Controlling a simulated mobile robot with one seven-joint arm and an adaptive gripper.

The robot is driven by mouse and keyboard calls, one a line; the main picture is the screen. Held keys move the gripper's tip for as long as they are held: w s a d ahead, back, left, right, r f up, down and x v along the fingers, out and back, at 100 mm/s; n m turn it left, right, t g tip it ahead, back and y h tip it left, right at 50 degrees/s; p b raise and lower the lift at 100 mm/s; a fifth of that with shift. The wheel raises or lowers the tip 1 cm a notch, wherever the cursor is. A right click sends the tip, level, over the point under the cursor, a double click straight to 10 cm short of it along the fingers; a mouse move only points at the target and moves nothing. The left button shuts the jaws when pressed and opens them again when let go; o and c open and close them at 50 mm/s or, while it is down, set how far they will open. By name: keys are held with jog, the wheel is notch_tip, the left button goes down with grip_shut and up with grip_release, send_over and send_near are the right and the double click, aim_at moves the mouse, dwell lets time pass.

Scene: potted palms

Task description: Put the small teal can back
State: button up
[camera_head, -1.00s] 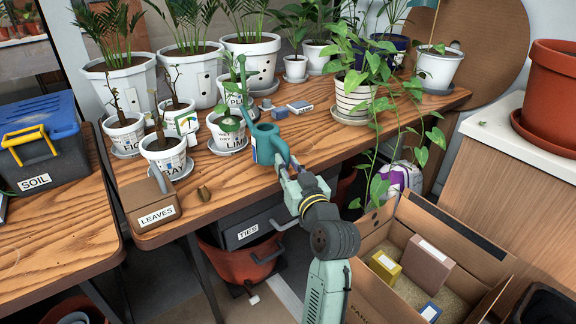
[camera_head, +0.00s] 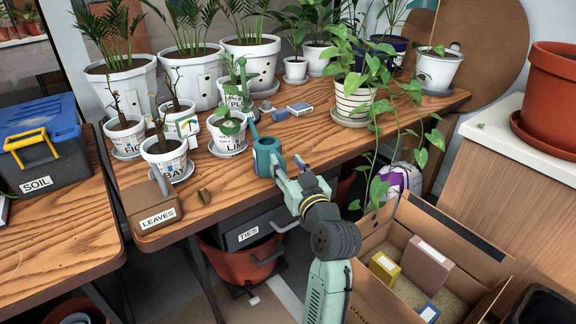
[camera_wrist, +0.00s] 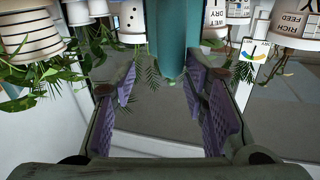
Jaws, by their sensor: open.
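The small teal can (camera_head: 267,159), a watering can with a long thin spout, is at the front edge of the wooden table, just right of the pot marked LIM. It looks upright and appears to rest on the tabletop. My gripper (camera_head: 288,172) is at its near right side, with the jaws apart. In the wrist view, which is upside down, the can's teal body (camera_wrist: 178,30) shows ahead, between the lines of my two open fingers (camera_wrist: 160,85). Whether a finger still touches it cannot be told.
The LIM pot (camera_head: 228,133) stands close left of the can, and small boxes (camera_head: 300,108) lie behind it. A trailing plant in a striped pot (camera_head: 352,104) hangs over the edge at right. An open carton (camera_head: 385,236) stands below right. A LEAVES box (camera_head: 152,208) is at left.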

jog(key=v, duration=1.1)
jog(key=shift+s+f, duration=0.15)
jog(key=shift+s, duration=0.15)
jog(key=shift+d, duration=0.1)
